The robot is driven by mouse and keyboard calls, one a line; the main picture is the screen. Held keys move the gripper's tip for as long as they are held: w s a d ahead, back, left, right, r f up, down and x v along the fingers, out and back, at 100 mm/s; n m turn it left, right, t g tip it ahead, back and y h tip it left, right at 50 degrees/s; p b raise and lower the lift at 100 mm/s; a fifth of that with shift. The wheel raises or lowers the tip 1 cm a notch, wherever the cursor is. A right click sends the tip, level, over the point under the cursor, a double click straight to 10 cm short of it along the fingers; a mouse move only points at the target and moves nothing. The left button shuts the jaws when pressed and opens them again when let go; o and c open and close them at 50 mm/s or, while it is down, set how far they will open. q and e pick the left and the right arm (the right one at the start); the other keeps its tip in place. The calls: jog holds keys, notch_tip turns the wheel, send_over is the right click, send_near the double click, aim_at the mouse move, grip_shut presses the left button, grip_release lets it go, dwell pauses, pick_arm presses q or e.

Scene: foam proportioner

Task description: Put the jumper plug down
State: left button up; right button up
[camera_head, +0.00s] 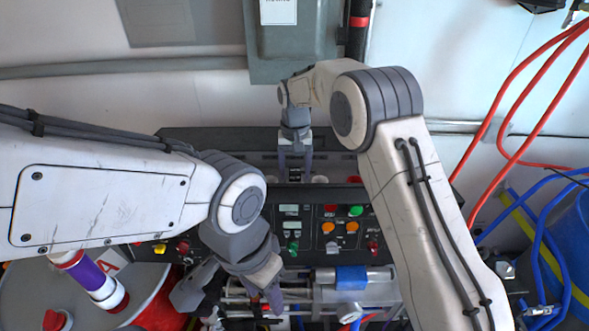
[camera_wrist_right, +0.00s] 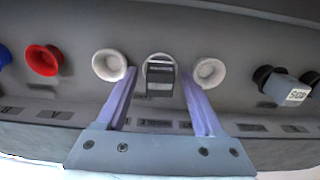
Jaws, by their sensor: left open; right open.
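A dark grey plug (camera_wrist_right: 160,78), which looks like the jumper plug, sits at a white-rimmed socket on the grey panel (camera_wrist_right: 225,45). It stands between the two fingers of my right gripper (camera_wrist_right: 158,85), with a visible gap on each side. In the head view my right gripper (camera_head: 295,172) points at the panel behind the control console, and the plug is small there. My left gripper (camera_head: 232,300) is open and empty in front of the console, away from the plug. How deep the plug sits is hidden.
White sockets (camera_wrist_right: 110,65) (camera_wrist_right: 208,72) flank the plug, with a red socket (camera_wrist_right: 43,60) farther left. Another plug with a light label (camera_wrist_right: 287,90) sits to the right. The control console (camera_head: 325,232) carries buttons and knobs. Red hoses (camera_head: 505,120) and a blue barrel (camera_head: 570,250) stand right.

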aim_at(295, 170)
jog(key=shift+r+b, duration=0.45)
notch_tip(295, 170, up, 11)
jog(key=b, duration=0.3)
jog(key=s+a+r+n, duration=0.1)
jog(key=s+a+n, duration=0.1)
jog(key=s, duration=0.5)
jog(key=s+d+f+n, duration=0.1)
jog(key=s+d+f, duration=0.1)
jog(key=s, duration=0.8)
jog(key=s+d+f+n, duration=0.2)
jog(key=s+f, duration=0.2)
jog(key=s, duration=0.6)
jog(key=s+d+f+n+y, duration=0.1)
jog(key=s+d+f+n, duration=0.1)
jog(key=s, duration=0.8)
jog(key=shift+d+f, duration=0.35)
jog(key=shift+f, duration=0.2)
notch_tip(295, 170, down, 15)
jog(key=b, duration=1.5)
jog(key=shift+f+b, duration=0.2)
jog(key=shift+b, duration=0.1)
